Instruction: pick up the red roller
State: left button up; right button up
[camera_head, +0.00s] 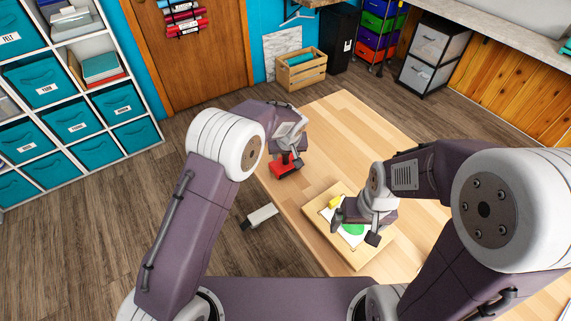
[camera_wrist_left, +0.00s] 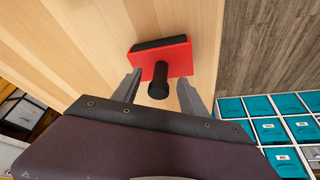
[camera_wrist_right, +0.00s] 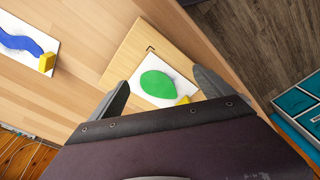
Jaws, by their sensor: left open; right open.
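The red roller (camera_head: 281,167) is on the wooden table near its left edge, with a red body and a black handle. In the left wrist view the red roller (camera_wrist_left: 178,59) has its black handle pointing toward the camera. My left gripper (camera_wrist_left: 158,88) is open, with a finger on either side of the handle and clear gaps; in the head view it is right above the roller (camera_head: 291,152). My right gripper (camera_head: 355,226) is open and empty above a wooden board (camera_head: 370,255); the right wrist view shows its spread fingers (camera_wrist_right: 160,88).
On the board lies a white sheet with a green shape (camera_wrist_right: 156,84) and a yellow block (camera_wrist_right: 184,100). A sheet with a blue wavy shape (camera_wrist_right: 20,42) lies farther along the table (camera_head: 345,115). A grey-white object (camera_head: 260,215) is beside the table's left edge.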

pick_arm(q)
jog(key=shift+x, duration=0.85)
pick_arm(e)
jog(key=shift+w, duration=0.1)
pick_arm(q)
jog(key=shift+r, duration=0.15)
grip_shut()
jog(key=shift+r, duration=0.1)
jog(key=r, duration=0.4)
jog(key=shift+s+d+r, duration=0.1)
jog(key=shift+d+r, duration=0.1)
jog(key=shift+d, duration=0.15)
jog(key=s+d+r, duration=0.5)
jog(key=d+r, duration=0.1)
jog(key=d, duration=0.3)
jog(key=shift+s+d+r, duration=0.25)
jog(key=shift+s, duration=0.15)
pick_arm(e)
jog(key=shift+r, duration=0.1)
